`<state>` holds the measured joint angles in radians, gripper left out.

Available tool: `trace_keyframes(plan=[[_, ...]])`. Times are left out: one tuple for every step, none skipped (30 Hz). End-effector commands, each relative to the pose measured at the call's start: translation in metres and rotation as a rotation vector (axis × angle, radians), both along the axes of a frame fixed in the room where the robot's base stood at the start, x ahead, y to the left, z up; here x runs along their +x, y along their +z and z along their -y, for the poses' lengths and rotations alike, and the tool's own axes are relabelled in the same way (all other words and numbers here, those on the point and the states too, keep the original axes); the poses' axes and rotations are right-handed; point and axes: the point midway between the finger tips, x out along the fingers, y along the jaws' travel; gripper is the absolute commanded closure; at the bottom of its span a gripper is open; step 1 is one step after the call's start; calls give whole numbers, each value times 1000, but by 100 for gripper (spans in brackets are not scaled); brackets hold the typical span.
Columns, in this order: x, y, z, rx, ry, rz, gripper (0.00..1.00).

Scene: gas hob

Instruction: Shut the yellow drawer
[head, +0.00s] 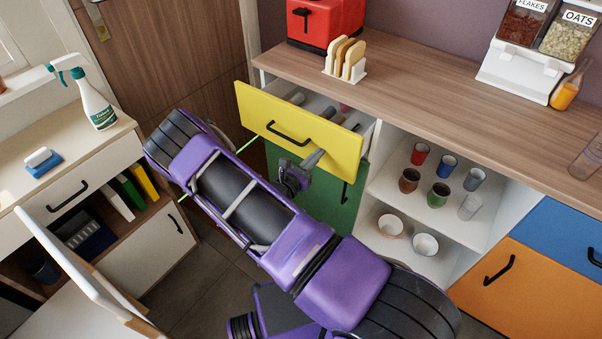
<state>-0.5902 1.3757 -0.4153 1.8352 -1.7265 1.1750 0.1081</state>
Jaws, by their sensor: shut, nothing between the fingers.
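The yellow drawer (332,142) is partly open under the wooden counter, its front standing out from the cabinet. Its dark handle (288,134) is on the left part of the front. Several items show inside behind the front. My gripper (316,157) is shut and empty, in front of the lower middle of the yellow front, right of and below the handle. I cannot tell whether it touches the front. My purple arm hides part of the area below.
A green front (342,204) is below the yellow drawer. Open shelves (398,241) with several cups and bowls are to its right, then orange (522,290) and blue (566,240) fronts. A white cabinet (72,168) stands at left. A toaster (312,22) and toast rack (338,72) are on the counter.

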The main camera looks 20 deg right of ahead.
Motion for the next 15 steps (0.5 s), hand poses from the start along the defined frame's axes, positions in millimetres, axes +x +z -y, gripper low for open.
trace_keyframes(plan=[[8,-2,13,-1,-3,2,100],[12,-2,19,-2,-3,1,100],[18,-2,27,-2,-3,1,100],[22,-2,32,-1,-3,2,100],[26,-2,38,-1,-3,2,100],[31,-2,45,-1,-3,2,100],[35,-2,50,0,-2,1,100],[38,-2,54,0,-2,2,100],[42,-1,60,0,-2,1,100],[45,-1,64,0,-2,1,100],[48,-1,67,0,-1,1,100],[51,-1,71,0,-1,1,100],[53,-1,74,0,-2,1,100],[55,-1,77,0,-2,0,100],[58,-1,80,0,-1,0,100]])
